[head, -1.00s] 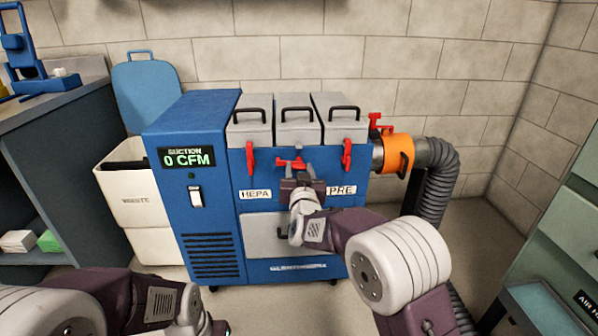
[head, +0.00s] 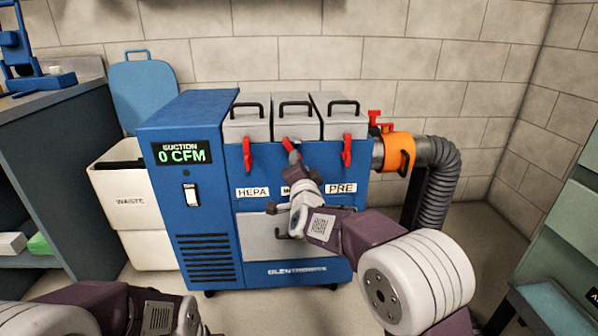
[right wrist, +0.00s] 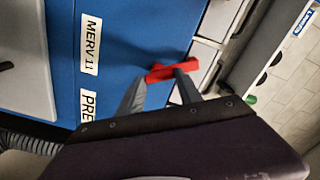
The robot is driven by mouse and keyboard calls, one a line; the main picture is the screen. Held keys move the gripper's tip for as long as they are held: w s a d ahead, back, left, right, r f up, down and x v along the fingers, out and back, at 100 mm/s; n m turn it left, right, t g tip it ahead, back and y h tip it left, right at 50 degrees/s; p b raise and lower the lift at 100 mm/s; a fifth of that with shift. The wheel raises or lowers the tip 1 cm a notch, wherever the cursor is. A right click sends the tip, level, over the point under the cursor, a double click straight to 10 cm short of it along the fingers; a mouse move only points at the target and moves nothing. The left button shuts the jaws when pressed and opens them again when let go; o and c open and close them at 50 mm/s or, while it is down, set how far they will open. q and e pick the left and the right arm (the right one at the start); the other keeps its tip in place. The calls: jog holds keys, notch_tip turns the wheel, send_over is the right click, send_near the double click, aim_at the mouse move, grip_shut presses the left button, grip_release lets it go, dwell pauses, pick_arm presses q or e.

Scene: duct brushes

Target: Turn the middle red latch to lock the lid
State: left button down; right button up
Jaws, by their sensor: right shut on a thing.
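The blue suction unit (head: 260,226) has three grey lids on top. The middle lid (head: 296,125) is down, with a red latch (head: 290,147) at its front that looks tilted, its upper end leaning left. My right gripper (head: 295,161) is on this latch from below and in front, and hides its lower part. In the right wrist view, the right gripper's two grey fingers (right wrist: 160,93) are shut on the red latch (right wrist: 168,72). My left arm shows at the bottom left of the head view; its fingers are outside the picture.
Red latches on the left lid (head: 247,154) and right lid (head: 347,150) hang straight down close beside my right gripper. An orange collar (head: 398,152) and a grey hose (head: 436,185) stand at the right. A white waste bin (head: 131,209) stands left.

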jog(key=shift+d+f+m+b, duration=0.1)
jog(key=shift+m+b, duration=0.85)
jog(key=shift+m, duration=0.5)
jog(key=shift+d+f+m+b, duration=0.1)
jog(key=shift+m+b, duration=0.8)
jog(key=shift+m, duration=0.55)
jog(key=o, duration=1.4)
jog(key=shift+s+r, duration=0.1)
jog(key=s+p, duration=0.2)
jog(key=s, duration=0.7)
jog(key=shift+d+p, duration=0.15)
jog(key=shift+p, duration=0.15)
